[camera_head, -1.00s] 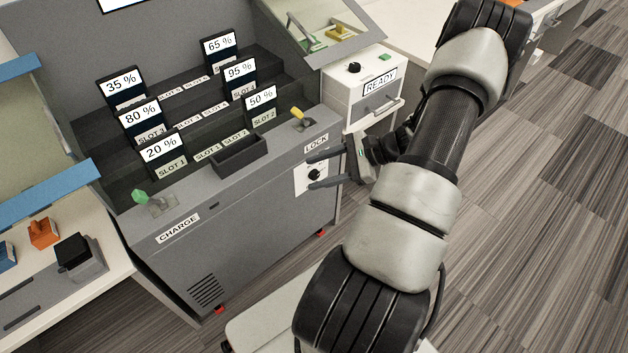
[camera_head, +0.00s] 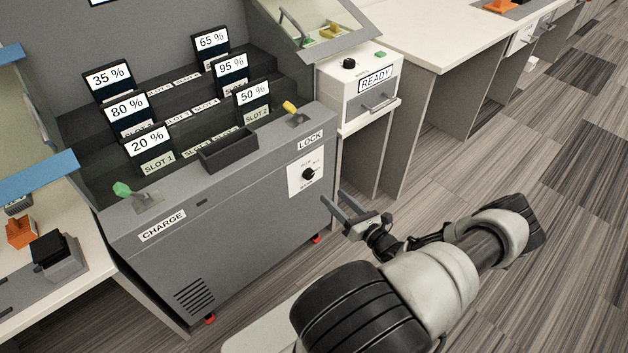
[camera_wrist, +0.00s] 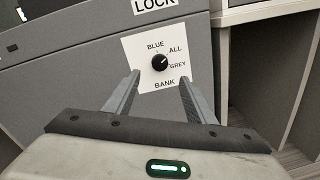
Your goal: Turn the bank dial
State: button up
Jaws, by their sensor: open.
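The bank dial (camera_head: 308,174) is a small black knob on a white plate on the front of the grey charging cabinet, below the LOCK label. In the wrist view the dial (camera_wrist: 160,62) has BLUE, ALL and GREY around it and BANK below. Its white pointer mark points up and right, about toward ALL. My gripper (camera_head: 336,200) is open and empty, to the lower right of the dial and apart from it in the head view. In the wrist view my gripper's fingers (camera_wrist: 159,84) spread either side, just below the dial, which sits between their lines.
A green lever (camera_head: 122,189) by the CHARGE label and a yellow lever (camera_head: 290,107) by LOCK stand on the cabinet's top edge. Battery slots with percent signs (camera_head: 147,140) lie behind. A white READY box (camera_head: 357,92) stands to the right.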

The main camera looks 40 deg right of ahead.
aim_at(310, 176)
jog(key=w+b, duration=0.2)
jog(key=w, duration=0.9)
jog(key=shift+w+a, duration=0.15)
jog(key=shift+w, duration=0.2)
jog(key=shift+c, duration=0.4)
jog(key=c, duration=1)
jog(key=shift+o, duration=0.2)
jog(key=shift+n, duration=0.4)
jog(key=n+p, duration=0.2)
jog(key=n, duration=0.2)
jog(key=shift+n+p, duration=0.3)
jog(key=n, duration=0.3)
jog(key=n+p, duration=0.1)
jog(key=n, duration=0.2)
jog(key=shift+a+f+n+t+y+p, duration=0.1)
jog(key=shift+n+t+y+p, duration=0.2)
jog(key=shift+n, duration=0.1)
